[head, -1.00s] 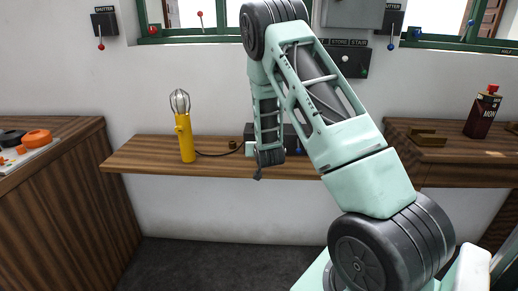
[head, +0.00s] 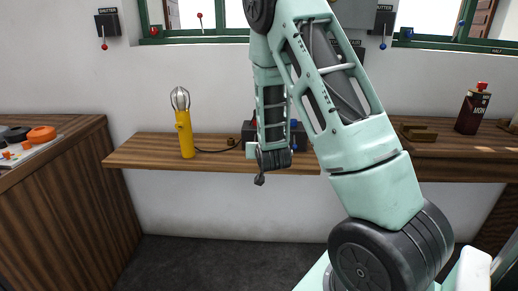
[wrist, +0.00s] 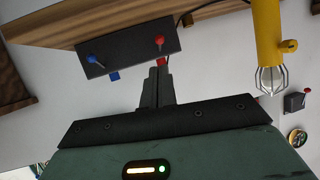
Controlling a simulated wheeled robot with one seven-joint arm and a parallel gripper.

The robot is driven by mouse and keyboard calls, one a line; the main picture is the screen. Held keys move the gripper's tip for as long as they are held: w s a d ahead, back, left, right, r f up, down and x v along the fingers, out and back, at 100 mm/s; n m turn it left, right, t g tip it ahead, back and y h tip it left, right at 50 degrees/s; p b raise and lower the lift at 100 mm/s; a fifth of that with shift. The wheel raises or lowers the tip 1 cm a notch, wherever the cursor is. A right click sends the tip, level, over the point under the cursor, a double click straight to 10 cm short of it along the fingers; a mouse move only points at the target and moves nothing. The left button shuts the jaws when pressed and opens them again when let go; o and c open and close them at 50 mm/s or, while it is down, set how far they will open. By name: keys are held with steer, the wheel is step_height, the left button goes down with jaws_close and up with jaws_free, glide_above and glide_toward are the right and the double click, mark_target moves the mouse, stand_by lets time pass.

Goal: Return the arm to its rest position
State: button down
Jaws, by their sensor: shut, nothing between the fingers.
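My gripper (head: 260,180) hangs pointing down in front of the middle shelf in the head view, apart from it. In the wrist view its fingers (wrist: 159,70) are together with nothing between them. My pale green arm rises from the lower right and bends over at the top of the head view. It hides part of the wall and of the shelf's right end.
The wooden shelf (head: 140,155) holds a yellow caged lamp (head: 185,134). A dark box with a red and a blue lever (wrist: 128,47) lies behind my gripper. A brown bottle (head: 472,110) stands on the right counter (head: 480,165). A left counter (head: 60,200) holds orange items.

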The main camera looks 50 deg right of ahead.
steer(key=shift+s+a+r, duration=0.25)
steer(key=shift+s+a, duration=0.15)
steer(key=shift+s, duration=0.15)
